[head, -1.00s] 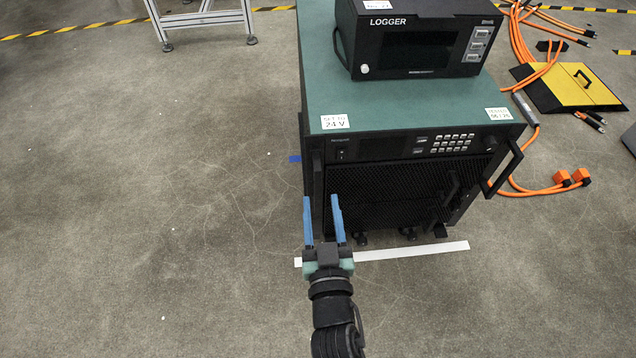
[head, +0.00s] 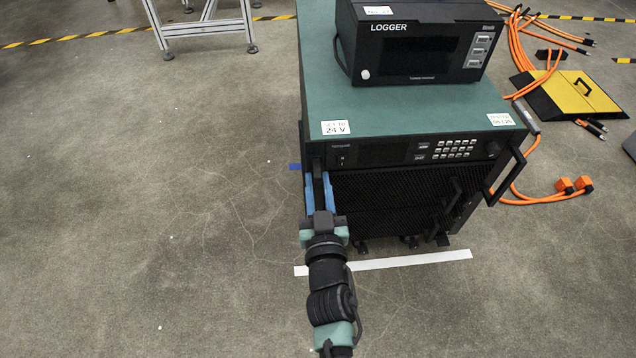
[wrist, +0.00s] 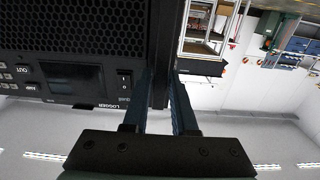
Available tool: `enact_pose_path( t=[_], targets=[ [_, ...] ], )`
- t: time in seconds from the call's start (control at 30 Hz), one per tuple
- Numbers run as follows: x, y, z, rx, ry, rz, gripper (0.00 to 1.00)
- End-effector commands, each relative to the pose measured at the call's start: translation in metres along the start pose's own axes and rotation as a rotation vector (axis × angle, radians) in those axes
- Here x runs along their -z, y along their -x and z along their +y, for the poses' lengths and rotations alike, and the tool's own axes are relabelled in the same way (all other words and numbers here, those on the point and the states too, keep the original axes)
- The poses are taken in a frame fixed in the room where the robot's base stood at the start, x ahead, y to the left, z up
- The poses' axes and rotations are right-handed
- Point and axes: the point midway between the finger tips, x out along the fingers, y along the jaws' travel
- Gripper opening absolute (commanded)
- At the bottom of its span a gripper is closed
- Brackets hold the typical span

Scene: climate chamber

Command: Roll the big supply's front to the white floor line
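The big supply (head: 380,200) is a black cabinet on casters with a green top (head: 318,85) and a meshed front. Its front stands a little behind the white floor line (head: 420,259), roughly parallel to it, with a strip of floor between. My gripper (head: 319,180) is at the left front handle (head: 317,155), its blue fingers either side of the bar with little gap left, so it looks shut on it. In the wrist view the dark bar (wrist: 164,45) runs between the fingers (wrist: 162,80). Part of the handle and the line is hidden by my arm.
A logger (head: 415,50) sits on the supply's top. Orange cables (head: 520,170) and a yellow-black cable ramp (head: 580,95) lie to the right. A bench frame (head: 205,30) stands back left. Floor left and in front is clear.

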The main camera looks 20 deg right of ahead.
Motion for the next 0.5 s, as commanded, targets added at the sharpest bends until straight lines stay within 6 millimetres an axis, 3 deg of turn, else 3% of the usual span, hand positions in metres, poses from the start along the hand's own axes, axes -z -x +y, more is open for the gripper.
enact_pose_path(
  t=[0.03,0.13,0.5],
  targets=[
    [0.0,0.0001,0.0,0.0,0.0,0.0,0.15],
    [0.0,0.0002,0.0,0.0,0.0,0.0,0.0],
    [0.0,0.0003,0.0,0.0,0.0,0.0,0.0]
  ],
)
